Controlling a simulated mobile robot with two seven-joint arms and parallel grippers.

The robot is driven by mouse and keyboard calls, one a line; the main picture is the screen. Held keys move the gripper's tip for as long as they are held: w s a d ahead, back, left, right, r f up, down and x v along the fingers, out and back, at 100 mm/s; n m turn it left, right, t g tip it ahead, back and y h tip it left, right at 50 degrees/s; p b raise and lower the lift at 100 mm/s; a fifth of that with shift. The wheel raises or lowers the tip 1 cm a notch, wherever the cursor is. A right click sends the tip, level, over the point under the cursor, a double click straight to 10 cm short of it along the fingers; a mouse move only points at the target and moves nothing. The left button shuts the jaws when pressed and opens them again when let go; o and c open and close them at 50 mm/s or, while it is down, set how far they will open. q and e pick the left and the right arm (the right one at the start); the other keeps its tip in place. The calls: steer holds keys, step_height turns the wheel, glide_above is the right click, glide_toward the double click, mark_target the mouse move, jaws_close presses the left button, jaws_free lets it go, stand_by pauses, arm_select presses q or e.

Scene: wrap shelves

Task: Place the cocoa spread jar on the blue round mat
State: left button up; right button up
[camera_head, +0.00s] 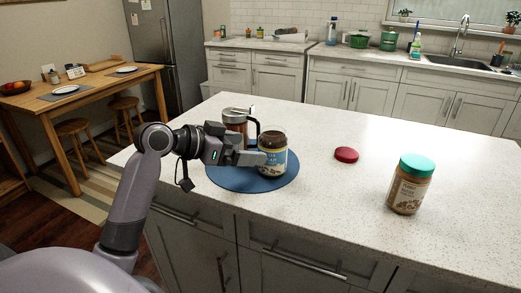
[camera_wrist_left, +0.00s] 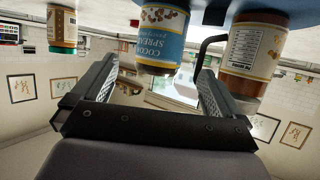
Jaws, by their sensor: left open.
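The cocoa spread jar (camera_head: 272,158) has a blue and cream label and a dark top. It stands upright on the blue round mat (camera_head: 250,183), right of the mat's middle. My left gripper (camera_head: 254,158) is at the jar's left side in the head view, low over the mat. In the left wrist view, which is upside down, the cocoa spread jar (camera_wrist_left: 163,38) shows between the two spread fingers of the left gripper (camera_wrist_left: 158,75), with gaps on both sides. Whether a finger touches the jar cannot be told. My right gripper is not in view.
A glass vessel (camera_head: 235,122) with a metal top and black handle stands just behind the gripper, at the mat's back. A red round lid (camera_head: 346,154) and a green-lidded jar (camera_head: 410,185) are on the white counter (camera_head: 330,200) to the right. The counter's front is clear.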

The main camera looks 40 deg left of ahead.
arm_select(q)
steer(key=shift+v, duration=1.45)
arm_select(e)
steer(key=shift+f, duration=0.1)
